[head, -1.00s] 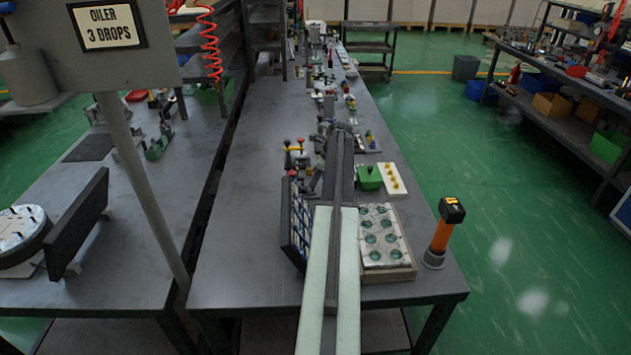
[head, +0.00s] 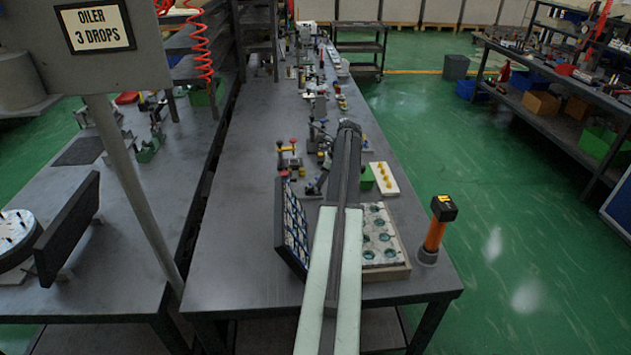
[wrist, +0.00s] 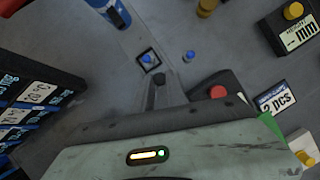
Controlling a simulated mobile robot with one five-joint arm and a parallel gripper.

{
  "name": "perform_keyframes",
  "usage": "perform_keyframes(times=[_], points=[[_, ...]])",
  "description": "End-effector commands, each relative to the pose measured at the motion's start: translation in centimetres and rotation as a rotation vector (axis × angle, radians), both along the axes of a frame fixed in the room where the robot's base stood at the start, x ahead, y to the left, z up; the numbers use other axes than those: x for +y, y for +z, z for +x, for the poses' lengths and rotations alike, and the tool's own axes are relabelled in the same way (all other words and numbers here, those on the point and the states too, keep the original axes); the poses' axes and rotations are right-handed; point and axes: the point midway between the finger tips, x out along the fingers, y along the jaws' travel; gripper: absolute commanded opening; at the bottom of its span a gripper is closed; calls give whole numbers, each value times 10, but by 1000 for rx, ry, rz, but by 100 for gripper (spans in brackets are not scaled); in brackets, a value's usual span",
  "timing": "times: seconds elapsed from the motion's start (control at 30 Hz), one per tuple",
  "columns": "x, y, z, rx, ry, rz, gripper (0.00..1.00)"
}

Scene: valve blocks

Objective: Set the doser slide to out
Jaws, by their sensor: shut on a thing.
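My gripper shows in the wrist view (wrist: 162,88) below the picture's middle, above my pale green housing with its lit indicator. It is shut on a small dark part, mostly hidden. I cannot tell for sure whether this is the doser slide. A dark block with a red button (wrist: 218,91) stands close at its right, beside a "2 pcs" label (wrist: 277,98). A blue button on a small square plate (wrist: 149,59) is just above the fingertips. In the head view my arm reaches along the bench and hides the gripper's fingers.
A tilted rack (head: 291,225) stands left of my arm on the bench (head: 235,200). A wooden tray with round wells (head: 385,272) and an orange-and-black post (head: 436,232) are at right. A green box (head: 367,179) is partly behind my arm. The bench's left front is clear.

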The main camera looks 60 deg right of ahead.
Motion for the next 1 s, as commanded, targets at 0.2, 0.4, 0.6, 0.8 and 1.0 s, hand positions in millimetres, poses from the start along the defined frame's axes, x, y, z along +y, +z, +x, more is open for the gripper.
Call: perform_keyframes(times=[0.2, 0.4, 0.6, 0.8, 1.0], points=[[-3, -1, -4, 7, -5, -6, 37], [-2, 0, -3, 5, -5, -5, 39], [-2, 4, -4, 4, -4, -4, 39], [-4, 32, -13, 4, -5, -3, 39], [-8, 67, -27, 5, -6, -4, 39]])
